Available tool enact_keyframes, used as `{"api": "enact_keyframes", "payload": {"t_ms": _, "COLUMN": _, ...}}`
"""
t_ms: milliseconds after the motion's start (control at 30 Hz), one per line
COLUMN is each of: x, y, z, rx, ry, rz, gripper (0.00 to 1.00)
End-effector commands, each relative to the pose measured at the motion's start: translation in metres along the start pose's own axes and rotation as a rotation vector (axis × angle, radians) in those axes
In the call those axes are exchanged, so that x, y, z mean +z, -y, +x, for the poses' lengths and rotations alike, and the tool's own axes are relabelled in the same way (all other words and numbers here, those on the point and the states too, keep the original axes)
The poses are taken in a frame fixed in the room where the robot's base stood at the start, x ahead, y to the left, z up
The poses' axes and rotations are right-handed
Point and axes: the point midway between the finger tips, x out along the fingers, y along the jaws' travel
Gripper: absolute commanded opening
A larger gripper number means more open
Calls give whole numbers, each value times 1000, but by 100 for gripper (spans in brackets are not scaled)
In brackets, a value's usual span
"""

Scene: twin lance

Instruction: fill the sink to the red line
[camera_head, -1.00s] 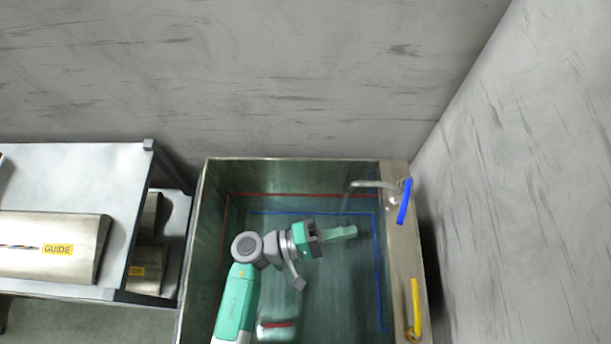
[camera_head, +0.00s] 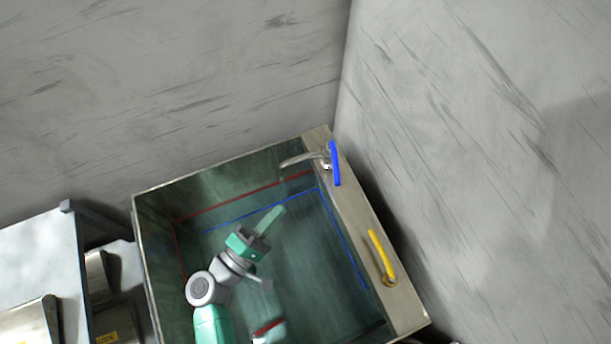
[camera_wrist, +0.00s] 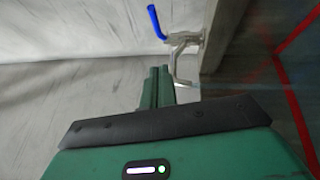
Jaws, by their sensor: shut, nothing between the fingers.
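The sink (camera_head: 145,265) is a deep metal basin with greenish inner walls. A red line (camera_head: 245,199) runs around its inside above a blue line (camera_head: 265,212). The faucet (camera_head: 305,159) stands at the far right corner with a blue lever (camera_head: 335,165); both also show in the wrist view, as the faucet (camera_wrist: 180,42) and the lever (camera_wrist: 155,22). I cannot make out a water stream or the water level. My gripper (camera_head: 278,212) is shut and empty over the basin, apart from the lever. In the wrist view its fingers (camera_wrist: 160,72) point toward the faucet.
A yellow handle (camera_head: 381,256) sits on the right ledge. A pale object with a red stripe (camera_head: 268,329) shows low in the basin, partly cut off. A metal table (camera_head: 40,250) stands left. Grey walls close off the back and right.

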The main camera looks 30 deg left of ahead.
Motion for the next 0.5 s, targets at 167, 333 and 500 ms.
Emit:
{"api": "enact_keyframes", "payload": {"t_ms": 167, "x": 0, "y": -1, "z": 24, "rx": 1, "ry": 4, "rz": 0, "gripper": 0}}
{"api": "enact_keyframes", "payload": {"t_ms": 333, "x": 1, "y": -1, "z": 62, "rx": 2, "ry": 6, "rz": 0, "gripper": 0}}
{"api": "enact_keyframes", "payload": {"t_ms": 500, "x": 1, "y": -1, "z": 99, "rx": 1, "ry": 6, "rz": 0, "gripper": 0}}
